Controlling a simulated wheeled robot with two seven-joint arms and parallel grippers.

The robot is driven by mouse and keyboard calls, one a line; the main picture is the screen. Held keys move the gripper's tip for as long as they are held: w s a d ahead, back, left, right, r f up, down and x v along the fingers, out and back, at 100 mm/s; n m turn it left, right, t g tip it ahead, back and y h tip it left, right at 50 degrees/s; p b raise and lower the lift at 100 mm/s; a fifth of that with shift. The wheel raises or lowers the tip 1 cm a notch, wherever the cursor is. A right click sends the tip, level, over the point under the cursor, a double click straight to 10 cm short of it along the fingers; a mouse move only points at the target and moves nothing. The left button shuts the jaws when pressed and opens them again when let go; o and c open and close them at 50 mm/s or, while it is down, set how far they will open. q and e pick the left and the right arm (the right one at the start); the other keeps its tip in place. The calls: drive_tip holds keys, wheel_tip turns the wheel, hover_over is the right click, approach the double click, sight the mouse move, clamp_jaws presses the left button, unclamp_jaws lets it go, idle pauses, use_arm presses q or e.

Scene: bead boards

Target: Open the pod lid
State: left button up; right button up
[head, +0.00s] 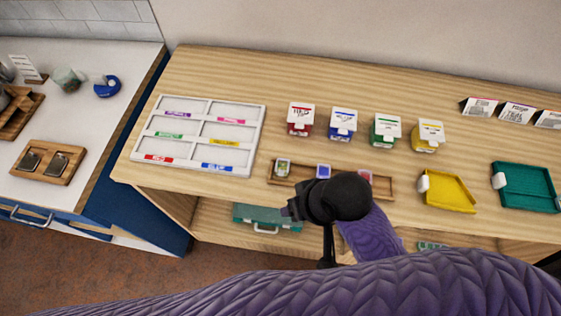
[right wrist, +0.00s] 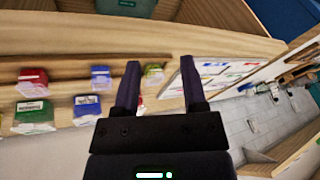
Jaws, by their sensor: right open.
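Three small pods sit in a wooden tray (head: 306,182) at the table's front: a green one (head: 283,168), a blue one (head: 323,171) and a red one (head: 366,177), partly hidden by my arm. In the right wrist view the green pod (right wrist: 153,72) shows between the fingers, with the blue pod (right wrist: 101,75) and the red pod (right wrist: 32,79) to the left. I cannot tell whether their lids are open. My right gripper (head: 290,208) is at the table's front edge, near the tray; its fingers (right wrist: 160,82) are apart and empty. My left gripper is not in view.
Behind the tray stand red (head: 300,120), blue (head: 343,124), green (head: 385,131) and yellow (head: 427,136) boxes. A white sectioned board (head: 256,137) lies left. Yellow (head: 448,192) and teal (head: 526,187) trays lie right. A teal case (head: 262,217) is on the shelf below.

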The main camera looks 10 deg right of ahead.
drive_tip(key=w+a+r+g, duration=0.2)
drive_tip(key=w+a+r, duration=0.25)
drive_tip(key=a, duration=0.25)
drive_tip(key=r+m+g+h, duration=0.1)
drive_tip(key=r+m+h, duration=0.15)
drive_tip(key=m, duration=0.25)
hover_over(281, 174)
drive_tip(key=shift+h, duration=0.25)
wheel_tip(281, 174, down, 10)
drive_tip(key=b, duration=0.3)
drive_tip(key=shift+f, duration=0.25)
drive_tip(key=shift+c, duration=0.2)
clamp_jaws()
